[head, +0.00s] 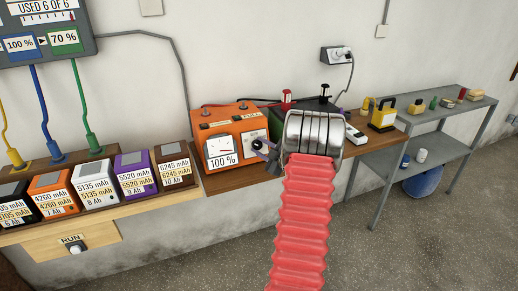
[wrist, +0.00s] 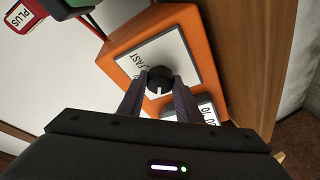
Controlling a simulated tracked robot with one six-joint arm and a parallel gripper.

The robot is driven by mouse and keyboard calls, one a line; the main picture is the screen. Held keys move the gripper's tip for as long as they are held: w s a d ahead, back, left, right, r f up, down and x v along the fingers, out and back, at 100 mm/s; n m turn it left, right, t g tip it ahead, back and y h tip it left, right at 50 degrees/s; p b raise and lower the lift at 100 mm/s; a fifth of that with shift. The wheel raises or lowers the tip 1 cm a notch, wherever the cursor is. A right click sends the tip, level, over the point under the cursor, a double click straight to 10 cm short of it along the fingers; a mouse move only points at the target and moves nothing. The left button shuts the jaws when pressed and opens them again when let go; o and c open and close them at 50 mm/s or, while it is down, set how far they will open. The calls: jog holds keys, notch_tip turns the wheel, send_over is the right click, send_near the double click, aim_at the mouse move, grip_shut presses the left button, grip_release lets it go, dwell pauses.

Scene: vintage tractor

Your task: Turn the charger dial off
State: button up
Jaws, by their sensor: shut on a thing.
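The orange charger (head: 222,122) stands on the wooden bench, with a gauge and a sign reading 100 % on its front. Its black dial (wrist: 159,79) sits on a white plate (wrist: 180,52) marked FAST in the wrist view. A light line on the dial points toward the bottom of that view. My gripper (wrist: 158,88) is shut on the dial, one finger on each side. In the head view my gripper (head: 262,148) is at the charger's right front, and it hides the dial there.
Several labelled battery packs (head: 95,182) stand left of the charger. A grey metal shelf (head: 430,118) with small items stands at the right.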

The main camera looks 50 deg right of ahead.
jog(key=shift+w+a+n, duration=0.2)
jog(key=shift+a+n, duration=0.05)
jog(key=shift+n, duration=0.25)
jog(key=o, duration=0.8)
jog(key=shift+o, duration=1.2)
jog(key=shift+s+d, duration=0.1)
jog(key=shift+d, duration=0.05)
jog(key=v, duration=1.3)
jog(key=shift+s, duration=0.4)
jog(key=shift+r, duration=0.1)
